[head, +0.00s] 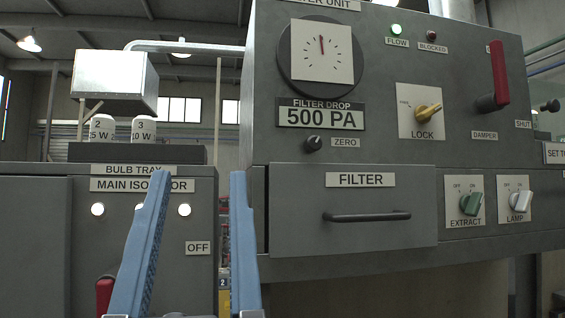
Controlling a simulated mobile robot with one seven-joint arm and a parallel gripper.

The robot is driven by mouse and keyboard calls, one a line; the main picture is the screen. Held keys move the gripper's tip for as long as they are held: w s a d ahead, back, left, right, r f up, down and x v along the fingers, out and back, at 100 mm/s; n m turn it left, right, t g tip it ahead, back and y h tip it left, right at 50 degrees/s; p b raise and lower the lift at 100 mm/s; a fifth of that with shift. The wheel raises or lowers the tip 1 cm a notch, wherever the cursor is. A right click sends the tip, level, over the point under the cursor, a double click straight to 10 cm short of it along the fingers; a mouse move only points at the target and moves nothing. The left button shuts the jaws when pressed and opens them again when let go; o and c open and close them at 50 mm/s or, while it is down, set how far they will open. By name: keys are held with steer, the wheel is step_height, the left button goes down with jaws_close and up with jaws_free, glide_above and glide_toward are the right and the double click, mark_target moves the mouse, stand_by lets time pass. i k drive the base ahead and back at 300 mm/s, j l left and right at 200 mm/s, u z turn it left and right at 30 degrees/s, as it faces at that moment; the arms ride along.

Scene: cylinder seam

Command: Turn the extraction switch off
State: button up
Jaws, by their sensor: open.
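The extract switch (471,204) is a green rotary knob on a pale plate marked OFF and ON, labelled EXTRACT, on the lower right of the grey filter unit. Its knob is tilted, with the upper end leaning right toward ON. My gripper (199,190) shows as two blue fingers at the lower middle left, spread apart and empty. It is well left of the switch and not touching it.
A white lamp switch (518,202) sits just right of the extract switch. The filter drawer (367,235) with a dark handle is left of it. A yellow lock knob (428,109) and red damper lever (498,75) are above. The main isolator cabinet (60,235) stands left.

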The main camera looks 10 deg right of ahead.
mark_target(470, 204)
steer(key=i+l, duration=0.1)
steer(key=l, duration=0.75)
steer(key=i+l, duration=0.15)
steer(key=l, duration=0.3)
steer(key=z, duration=0.05)
